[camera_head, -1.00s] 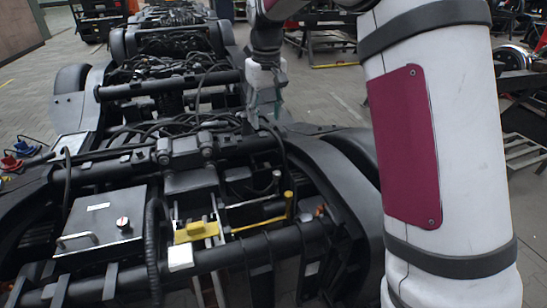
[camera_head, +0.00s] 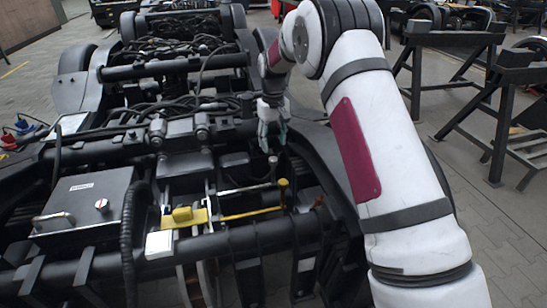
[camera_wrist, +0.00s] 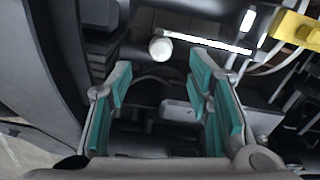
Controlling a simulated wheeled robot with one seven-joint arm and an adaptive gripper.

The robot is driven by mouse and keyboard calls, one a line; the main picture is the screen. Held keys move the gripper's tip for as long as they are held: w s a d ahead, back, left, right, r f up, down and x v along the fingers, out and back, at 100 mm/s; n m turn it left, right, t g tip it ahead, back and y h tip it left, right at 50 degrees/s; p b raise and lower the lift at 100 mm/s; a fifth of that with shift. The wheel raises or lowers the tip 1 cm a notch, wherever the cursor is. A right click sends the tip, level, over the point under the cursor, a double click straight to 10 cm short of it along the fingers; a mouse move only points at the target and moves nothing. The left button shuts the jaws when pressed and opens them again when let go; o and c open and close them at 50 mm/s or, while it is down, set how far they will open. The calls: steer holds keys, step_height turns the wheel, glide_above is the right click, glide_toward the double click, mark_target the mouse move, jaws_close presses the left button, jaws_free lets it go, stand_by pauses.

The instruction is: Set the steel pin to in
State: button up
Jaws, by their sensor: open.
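The steel pin (camera_head: 246,188) is a thin grey bar lying across the bogie frame, with a short upright knob (camera_head: 273,164) at its right end. In the wrist view the pin (camera_wrist: 212,43) is a bright bar near the top, its round knob end (camera_wrist: 160,48) just beyond the fingers. My gripper (camera_head: 268,146) hangs just above and behind that knob, fingers pointing down. In the wrist view my gripper (camera_wrist: 162,90) is open, with teal pads apart and nothing clearly held between them. I cannot tell how deep the pin sits.
A yellow block (camera_head: 187,216) with a yellow rod (camera_head: 250,214) lies just in front of the pin. A grey box (camera_head: 84,203) with a handle sits at left. Black cables and a curved frame side (camera_head: 322,170) crowd around. Black stands (camera_head: 500,110) stand on the floor at right.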

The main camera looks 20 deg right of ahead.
mark_target(273, 158)
step_height(273, 158, down, 6)
steer(key=shift+f+b, duration=0.15)
steer(key=shift+b, duration=0.35)
steer(key=shift+a, duration=0.1)
jaws_close()
